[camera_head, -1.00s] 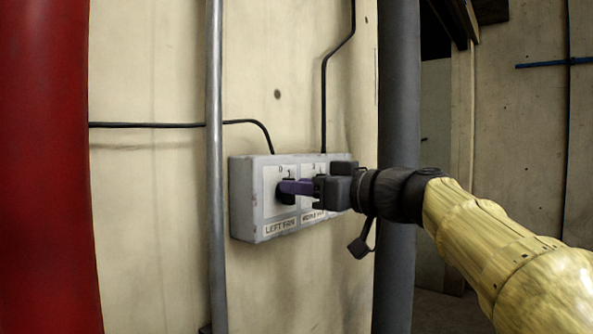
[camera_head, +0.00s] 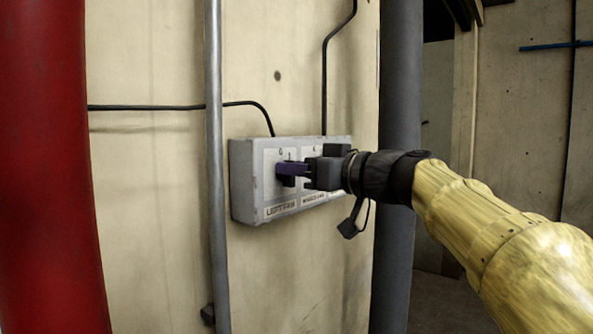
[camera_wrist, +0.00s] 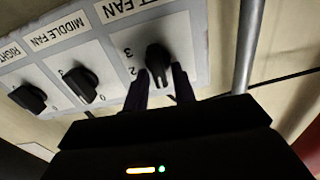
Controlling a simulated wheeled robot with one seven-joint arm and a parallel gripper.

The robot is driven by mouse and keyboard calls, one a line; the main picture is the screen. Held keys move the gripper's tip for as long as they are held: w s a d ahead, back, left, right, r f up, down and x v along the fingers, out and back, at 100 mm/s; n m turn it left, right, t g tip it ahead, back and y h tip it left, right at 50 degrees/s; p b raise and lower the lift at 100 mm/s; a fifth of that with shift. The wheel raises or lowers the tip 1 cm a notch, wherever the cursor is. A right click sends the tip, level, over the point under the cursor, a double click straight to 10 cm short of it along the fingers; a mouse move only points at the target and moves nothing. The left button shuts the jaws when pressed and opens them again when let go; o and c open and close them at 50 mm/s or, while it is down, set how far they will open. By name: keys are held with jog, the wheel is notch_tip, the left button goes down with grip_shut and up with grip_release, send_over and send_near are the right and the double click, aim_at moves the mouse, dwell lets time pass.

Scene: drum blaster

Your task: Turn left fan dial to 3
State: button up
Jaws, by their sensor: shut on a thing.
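The left fan dial (camera_wrist: 158,62) is a black knob on its own plate of the grey control box (camera_head: 243,190), at the box's left end. The label reading LEFT FAN (camera_head: 281,209) is below it in the head view. My gripper (camera_head: 292,171) has its purple fingers at this dial. In the wrist view the two fingers of my gripper (camera_wrist: 160,85) stand on either side of the knob, shut on it. The numbers 2 and 3 show left of the knob in the wrist view. The knob's exact pointing is hard to tell.
The middle fan dial (camera_wrist: 80,85) and the right fan dial (camera_wrist: 28,98) sit beside it on the box. A grey pipe (camera_head: 214,120) runs upright just left of the box. A thicker dark pipe (camera_head: 399,90) stands to the right, behind my arm.

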jog(key=m+b, duration=0.1)
jog(key=m, duration=0.1)
jog(key=m+b, duration=0.1)
jog(key=m, duration=0.1)
jog(key=m+b, duration=0.1)
jog(key=b, duration=0.1)
jog(key=shift+w+d+f+m, duration=0.15)
jog(key=shift+w+m, duration=0.1)
jog(key=shift+m, duration=0.15)
jog(key=m, duration=0.3)
jog(key=m+b, duration=0.1)
jog(key=m, duration=0.2)
jog(key=shift+w+d+f, duration=0.1)
jog(key=shift+w+d, duration=0.05)
jog(key=m, duration=0.8)
jog(key=f+m, duration=0.1)
jog(key=m, duration=0.2)
jog(key=shift+f+m, duration=0.1)
jog(key=shift+m, duration=0.3)
jog(key=o, duration=0.7)
